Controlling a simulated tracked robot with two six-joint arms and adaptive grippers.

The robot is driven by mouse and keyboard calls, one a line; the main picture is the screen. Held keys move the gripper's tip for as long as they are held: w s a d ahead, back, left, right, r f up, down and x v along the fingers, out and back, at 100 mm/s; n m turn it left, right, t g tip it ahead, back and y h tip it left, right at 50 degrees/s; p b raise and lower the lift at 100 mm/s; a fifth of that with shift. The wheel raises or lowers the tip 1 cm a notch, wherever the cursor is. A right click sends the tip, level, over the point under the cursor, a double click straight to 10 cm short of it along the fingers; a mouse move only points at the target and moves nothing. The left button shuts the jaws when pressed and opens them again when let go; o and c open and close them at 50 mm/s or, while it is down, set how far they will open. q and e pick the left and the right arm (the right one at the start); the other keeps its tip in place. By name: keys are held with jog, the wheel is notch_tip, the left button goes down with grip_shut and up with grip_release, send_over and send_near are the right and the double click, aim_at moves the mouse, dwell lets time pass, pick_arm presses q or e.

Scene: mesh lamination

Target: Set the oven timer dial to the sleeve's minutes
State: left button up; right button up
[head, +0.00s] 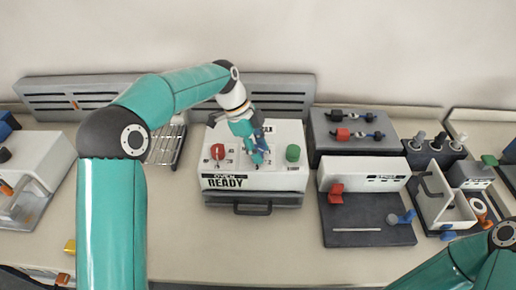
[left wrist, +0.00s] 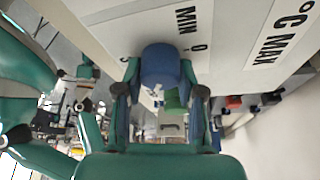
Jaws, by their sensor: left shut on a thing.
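The white oven (head: 290,180) stands on the bench in the middle of the head view, with "OVEN READY" on its front and a dark handle below. A red dial (head: 217,151) is on its top left and a green knob (head: 292,153) on its top right. My left gripper (head: 259,156) is over the oven top between them. In the left wrist view, the fingers are shut on the blue timer dial (left wrist: 160,64), beside the printed "MIN" label. The gripper hides most of the dial in the head view, and I cannot read its setting. I cannot make out the sleeve.
A wire rack (head: 166,142) stands left of the oven. To the right are a dark box with red and black knobs (head: 350,134) and a dark station with a red block (head: 336,193). The bench in front of the oven is clear.

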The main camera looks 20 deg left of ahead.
pick_arm(q)
jog(key=o, duration=1.1)
jog(key=shift+o, duration=0.2)
jog(key=shift+a, duration=0.1)
jog(key=v, duration=1.2)
jog(key=shift+w, duration=0.1)
